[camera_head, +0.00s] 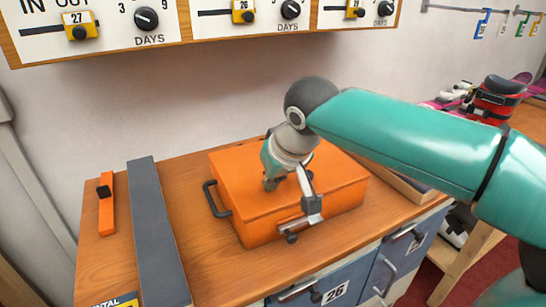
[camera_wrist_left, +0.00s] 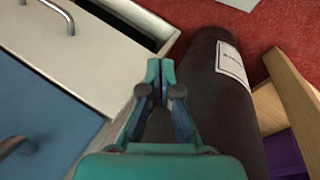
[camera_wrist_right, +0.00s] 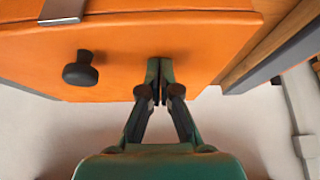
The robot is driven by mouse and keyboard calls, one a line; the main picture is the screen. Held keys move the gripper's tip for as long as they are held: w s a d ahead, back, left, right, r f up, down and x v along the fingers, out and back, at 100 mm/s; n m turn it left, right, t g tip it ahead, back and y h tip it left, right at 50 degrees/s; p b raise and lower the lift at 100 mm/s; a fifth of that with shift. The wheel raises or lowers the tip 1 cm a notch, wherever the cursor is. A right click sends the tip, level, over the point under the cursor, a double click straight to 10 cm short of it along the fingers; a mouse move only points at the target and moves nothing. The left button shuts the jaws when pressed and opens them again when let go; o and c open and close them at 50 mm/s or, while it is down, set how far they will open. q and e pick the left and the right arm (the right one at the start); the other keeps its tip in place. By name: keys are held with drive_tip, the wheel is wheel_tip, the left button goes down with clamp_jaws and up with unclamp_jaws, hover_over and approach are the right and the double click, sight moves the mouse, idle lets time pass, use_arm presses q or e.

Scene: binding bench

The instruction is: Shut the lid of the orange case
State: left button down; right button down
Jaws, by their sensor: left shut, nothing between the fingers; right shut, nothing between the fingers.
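The orange case (camera_head: 340,190) sits on the wooden bench in the head view. Its lid (camera_head: 235,170) lies down over the box; I cannot tell whether it is fully flush. A silver latch piece and dark knob (camera_head: 290,238) show at its front. My right gripper (camera_head: 288,182) is shut and empty over the lid's front part, hiding some of it. In the right wrist view its fingertips (camera_wrist_right: 158,80) are in front of an orange case face (camera_wrist_right: 120,60); contact is unclear. My left gripper (camera_wrist_left: 161,80) is shut and empty, seen only in its wrist view.
A dark grey bar (camera_head: 158,230) and an orange strip (camera_head: 106,205) lie left of the case. A panel with dials (camera_head: 146,18) hangs above. Below the left gripper are a white drawer (camera_wrist_left: 70,50), a dark cylinder (camera_wrist_left: 205,90) and red carpet (camera_wrist_left: 270,25).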

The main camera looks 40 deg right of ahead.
drive_tip(key=shift+s+r+p, duration=0.1)
drive_tip(key=shift+r+p, duration=2.4)
drive_tip(key=shift+r, duration=0.45)
drive_tip(key=shift+r, duration=0.1)
